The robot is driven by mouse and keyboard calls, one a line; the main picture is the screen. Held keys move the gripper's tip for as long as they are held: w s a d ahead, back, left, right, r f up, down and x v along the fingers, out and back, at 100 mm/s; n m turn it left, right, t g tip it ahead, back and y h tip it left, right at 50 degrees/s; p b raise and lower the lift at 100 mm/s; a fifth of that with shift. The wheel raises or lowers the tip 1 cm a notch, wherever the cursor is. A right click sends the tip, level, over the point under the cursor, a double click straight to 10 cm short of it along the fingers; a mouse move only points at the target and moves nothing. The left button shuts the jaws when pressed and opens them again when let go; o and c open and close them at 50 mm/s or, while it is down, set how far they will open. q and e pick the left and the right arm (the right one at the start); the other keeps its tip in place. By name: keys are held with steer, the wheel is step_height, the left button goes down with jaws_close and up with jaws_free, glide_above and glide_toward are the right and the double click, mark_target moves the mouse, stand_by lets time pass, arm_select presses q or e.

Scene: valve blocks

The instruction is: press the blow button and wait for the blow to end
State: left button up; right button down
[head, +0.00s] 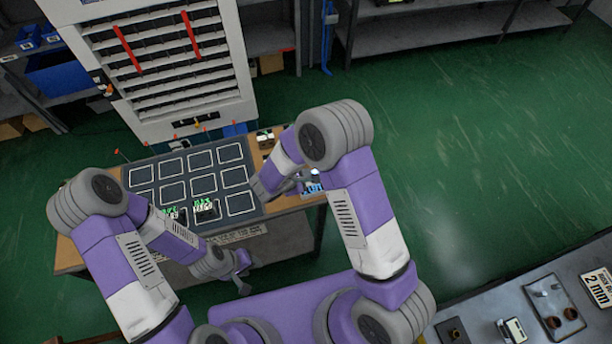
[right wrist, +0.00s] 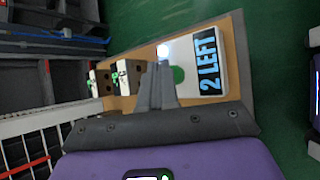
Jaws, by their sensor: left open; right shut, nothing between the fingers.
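A pale control box lies at the right end of the workbench. In the right wrist view it has a green round button (right wrist: 179,75), a lit whitish lamp (right wrist: 163,51) and a dark display (right wrist: 208,65) reading "2 LEFT" in blue. The display also shows small in the head view (head: 313,188). My right gripper (right wrist: 159,68) is shut and empty over the box, its fingertips beside the green button and partly covering it. Whether they touch it I cannot tell. My left gripper (head: 246,273) is open and empty, low in front of the bench.
A dark mat (head: 172,190) with white outlined squares covers the bench; blocks with green parts (head: 206,210) stand at its front. More blocks (right wrist: 126,75) stand beyond the control box. A slatted rack (head: 165,70) stands behind. A grey table (head: 480,300) is at lower right.

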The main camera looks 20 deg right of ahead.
steer(key=shift+r, duration=0.1)
steer(key=shift+r+p, duration=1.75)
steer(key=shift+r, duration=1.2)
steer(key=shift+f, duration=0.1)
steer(key=s+a+f+m+g+y+b, duration=0.1)
steer(key=s+f+m+g+y, duration=0.1)
steer(key=s+f+m+y, duration=0.3)
steer(key=s+a+f+m+g+y+b, duration=0.2)
steer(key=s+f+m+y, duration=0.4)
steer(key=s+f+m, duration=0.6)
steer(key=s+m+g, duration=0.1)
steer(key=s+m, duration=0.1)
steer(key=s, duration=0.1)
steer(key=shift+s+f+b, duration=0.15)
steer(key=shift+f+b, duration=0.15)
steer(key=shift+f, duration=0.1)
